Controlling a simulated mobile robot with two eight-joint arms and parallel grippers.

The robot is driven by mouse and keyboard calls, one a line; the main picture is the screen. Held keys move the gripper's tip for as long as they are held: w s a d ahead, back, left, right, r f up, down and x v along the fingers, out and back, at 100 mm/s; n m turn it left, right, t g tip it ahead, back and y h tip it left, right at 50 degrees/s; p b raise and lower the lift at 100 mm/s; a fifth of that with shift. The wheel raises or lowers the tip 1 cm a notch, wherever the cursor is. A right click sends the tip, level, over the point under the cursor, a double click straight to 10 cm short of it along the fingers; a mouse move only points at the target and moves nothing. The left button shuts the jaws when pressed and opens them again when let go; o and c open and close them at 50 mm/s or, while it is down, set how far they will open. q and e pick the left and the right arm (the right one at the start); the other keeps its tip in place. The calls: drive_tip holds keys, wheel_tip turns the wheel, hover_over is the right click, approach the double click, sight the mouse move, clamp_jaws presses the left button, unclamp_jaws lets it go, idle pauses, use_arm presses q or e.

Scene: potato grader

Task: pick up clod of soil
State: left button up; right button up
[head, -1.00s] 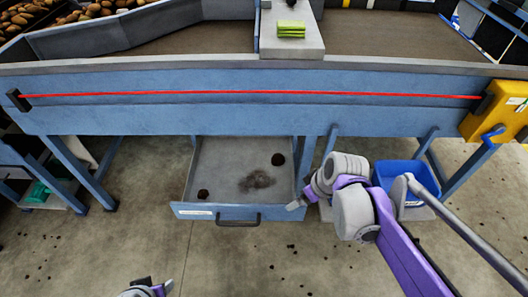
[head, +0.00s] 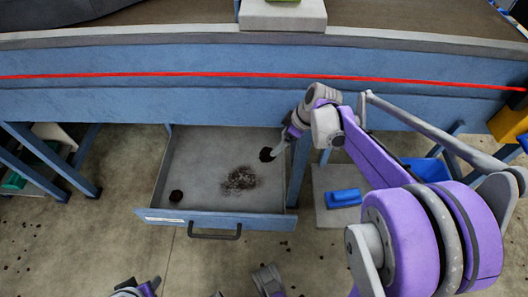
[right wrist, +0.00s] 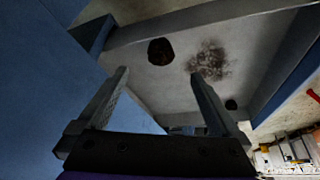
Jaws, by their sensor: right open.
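A dark round clod of soil (head: 267,154) lies at the right side of the open drawer (head: 205,145). It also shows in the right wrist view (right wrist: 161,52), just beyond my fingertips. A second dark clod (head: 176,195) lies near the drawer's front left. It shows in the right wrist view (right wrist: 231,104) too. My right gripper (right wrist: 158,75) is open and empty, its fingers pointing toward the first clod. In the head view its tip is close beside that clod; contact is not clear. Parts of mine show at the bottom edge; the left gripper's jaws cannot be made out.
Loose dark soil (head: 240,180) is spread in the middle of the drawer. The drawer front with its handle (head: 214,235) faces me. The blue grader frame (head: 200,100) rises above it. A blue object (head: 343,197) lies on a grey board at the right.

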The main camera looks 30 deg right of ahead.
sight(268, 153)
drive_tip(key=b+x, duration=0.1)
drive_tip(key=x, duration=0.3)
drive_tip(key=shift+a+f, duration=0.15)
drive_tip(key=b+x, duration=0.2)
drive_tip(key=x, duration=0.4)
drive_tip(key=shift+a, duration=0.15)
drive_tip(key=shift+r, duration=0.25)
drive_tip(key=c, duration=1.5)
drive_tip(key=shift+r, duration=0.1)
